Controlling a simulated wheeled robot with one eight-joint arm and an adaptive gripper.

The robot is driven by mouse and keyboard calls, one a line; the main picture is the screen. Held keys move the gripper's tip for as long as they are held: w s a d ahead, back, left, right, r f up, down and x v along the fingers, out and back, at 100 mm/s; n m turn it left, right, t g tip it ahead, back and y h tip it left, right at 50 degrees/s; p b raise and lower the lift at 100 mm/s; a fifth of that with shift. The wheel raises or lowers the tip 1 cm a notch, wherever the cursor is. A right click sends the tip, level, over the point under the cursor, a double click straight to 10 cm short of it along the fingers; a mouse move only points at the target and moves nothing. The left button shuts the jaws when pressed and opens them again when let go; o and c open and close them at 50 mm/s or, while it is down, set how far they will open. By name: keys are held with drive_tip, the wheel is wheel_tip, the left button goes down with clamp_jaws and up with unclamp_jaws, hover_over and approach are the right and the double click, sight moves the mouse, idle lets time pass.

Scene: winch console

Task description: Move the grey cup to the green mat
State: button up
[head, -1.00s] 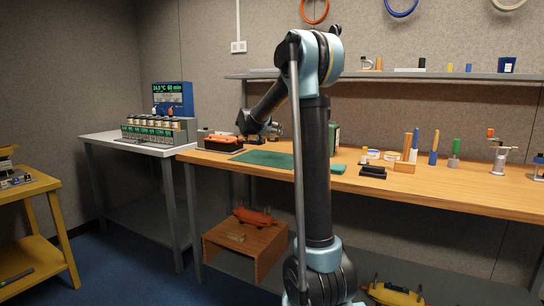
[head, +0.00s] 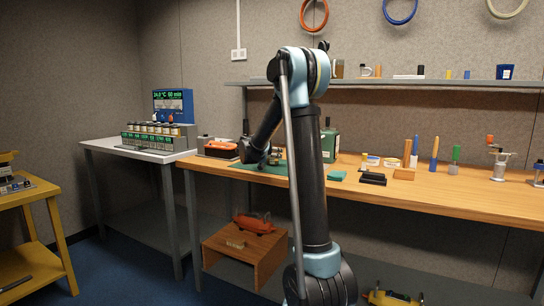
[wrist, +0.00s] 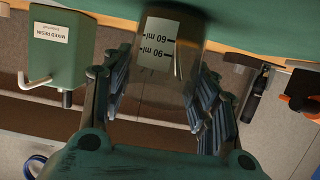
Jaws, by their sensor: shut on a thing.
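My gripper (wrist: 165,85) is shut on the grey cup (wrist: 188,42), a smoky see-through cup with a white millilitre label. The fingers press on both sides of it. The wrist view is upside down, and the cup's base points to the green mat (wrist: 258,22) at the top. In the head view my gripper (head: 273,160) is low over the mat (head: 262,170), at the back left of the wooden bench. I cannot tell whether the cup touches the mat. My arm hides part of the bench.
A green resin container (wrist: 62,48), also in the head view (head: 331,142), stands close to the cup. An orange-topped tray (head: 218,150) is left of the mat. Black blocks (head: 372,178), a wooden holder (head: 404,173) and several upright tools stand to the right.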

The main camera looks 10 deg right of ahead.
drive_tip(key=o, duration=1.4)
